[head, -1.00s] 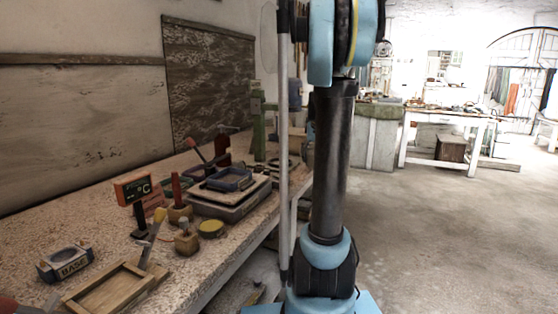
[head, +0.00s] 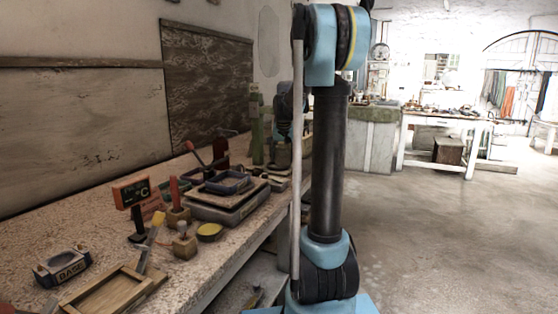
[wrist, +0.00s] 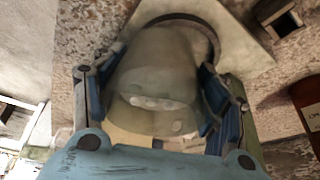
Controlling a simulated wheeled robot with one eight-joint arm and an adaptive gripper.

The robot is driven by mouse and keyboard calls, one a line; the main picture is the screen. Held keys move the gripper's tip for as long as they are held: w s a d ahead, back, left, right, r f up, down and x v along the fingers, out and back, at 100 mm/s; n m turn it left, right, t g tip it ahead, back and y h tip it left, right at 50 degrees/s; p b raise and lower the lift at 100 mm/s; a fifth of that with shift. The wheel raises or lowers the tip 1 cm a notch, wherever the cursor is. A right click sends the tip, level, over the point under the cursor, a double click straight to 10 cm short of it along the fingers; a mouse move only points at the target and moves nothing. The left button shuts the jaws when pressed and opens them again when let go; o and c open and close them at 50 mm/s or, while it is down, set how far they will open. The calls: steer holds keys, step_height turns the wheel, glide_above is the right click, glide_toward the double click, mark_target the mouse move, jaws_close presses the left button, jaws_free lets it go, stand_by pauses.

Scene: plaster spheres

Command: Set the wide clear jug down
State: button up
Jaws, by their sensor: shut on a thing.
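The wide clear jug (wrist: 155,75) is between the two fingers of my gripper (wrist: 158,82) in the wrist view, and my gripper is shut on it. It looks smoky, see-through and wide. Beyond it is a pale plate (wrist: 246,50) with a dark round ring, partly hidden by the jug. I cannot tell whether the jug touches the plate. In the head view the jug cannot be made out clearly.
The speckled workbench (head: 105,222) runs along the left wall, with stacked trays (head: 228,200), a red-framed display (head: 131,192) and a wooden frame (head: 105,290). In the wrist view, a brown bottle (wrist: 308,108) is at right and a small wooden box (wrist: 277,17) at upper right.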

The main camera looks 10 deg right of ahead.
steer(key=shift+w+a+f, duration=0.35)
steer(key=shift+a+f, duration=0.05)
steer(key=shift+a, duration=0.1)
steer(key=shift+w+a+f, duration=0.3)
steer(key=shift+a+f, duration=0.05)
steer(key=shift+a, duration=0.15)
steer(key=o, duration=1.6)
steer(key=shift+r, duration=0.1)
steer(key=v, duration=0.4)
steer(key=shift+s+r, duration=0.15)
steer(key=shift+r, duration=0.1)
steer(key=s, duration=0.4)
steer(key=s+a, duration=0.1)
steer(key=s, duration=0.7)
steer(key=shift+a+r, duration=0.15)
steer(key=shift+a, duration=0.15)
